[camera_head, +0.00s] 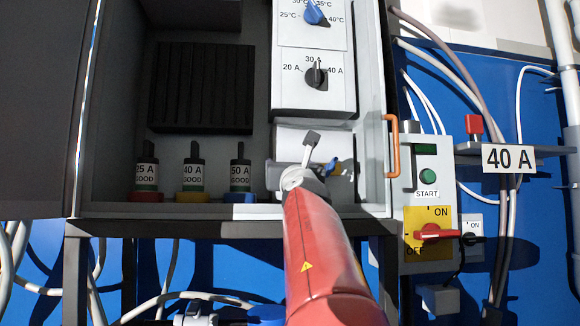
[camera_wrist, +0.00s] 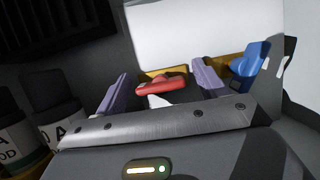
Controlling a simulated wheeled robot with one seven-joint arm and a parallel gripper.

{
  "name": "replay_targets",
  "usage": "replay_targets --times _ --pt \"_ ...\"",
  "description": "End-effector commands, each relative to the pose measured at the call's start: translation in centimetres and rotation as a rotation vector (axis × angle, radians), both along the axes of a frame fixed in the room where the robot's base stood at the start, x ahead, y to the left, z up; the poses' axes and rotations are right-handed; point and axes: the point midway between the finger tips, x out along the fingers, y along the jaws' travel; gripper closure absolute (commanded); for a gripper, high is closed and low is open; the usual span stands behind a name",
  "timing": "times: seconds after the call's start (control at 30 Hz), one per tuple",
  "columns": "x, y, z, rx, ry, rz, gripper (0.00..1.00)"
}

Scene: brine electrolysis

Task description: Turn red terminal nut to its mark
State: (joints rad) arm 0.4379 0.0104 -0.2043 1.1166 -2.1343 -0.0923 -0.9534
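The red terminal nut (camera_wrist: 152,88) shows in the wrist view as a red winged knob in front of a yellow surface (camera_wrist: 178,75). My gripper (camera_wrist: 160,74) is open, with one purple finger on each side of the nut and a visible gap at both sides. A small white piece (camera_wrist: 157,101) shows just below the nut; I cannot tell whether it is the mark. A blue terminal nut (camera_wrist: 247,65) stands to the right, outside the fingers. In the head view my gripper (camera_head: 308,178) is inside the cabinet and hides the red nut; the blue nut (camera_head: 332,167) shows beside it.
Fuses labelled 25 A (camera_head: 146,178), 40 A (camera_head: 193,177) and 50 A (camera_head: 240,177) stand left in the cabinet. A white panel (camera_head: 313,139) is close behind my gripper. The cabinet wall and an orange handle (camera_head: 394,147) bound the right side.

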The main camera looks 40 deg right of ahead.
Motion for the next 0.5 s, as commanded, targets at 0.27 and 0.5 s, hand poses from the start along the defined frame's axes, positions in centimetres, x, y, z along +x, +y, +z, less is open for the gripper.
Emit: replay_targets --times 0.27,0.5 --pt "-0.2 0.1 -0.1 0.000 0.000 0.001 0.29" --pt "-2.9 1.9 -1.6 0.001 -0.003 0.003 0.29"
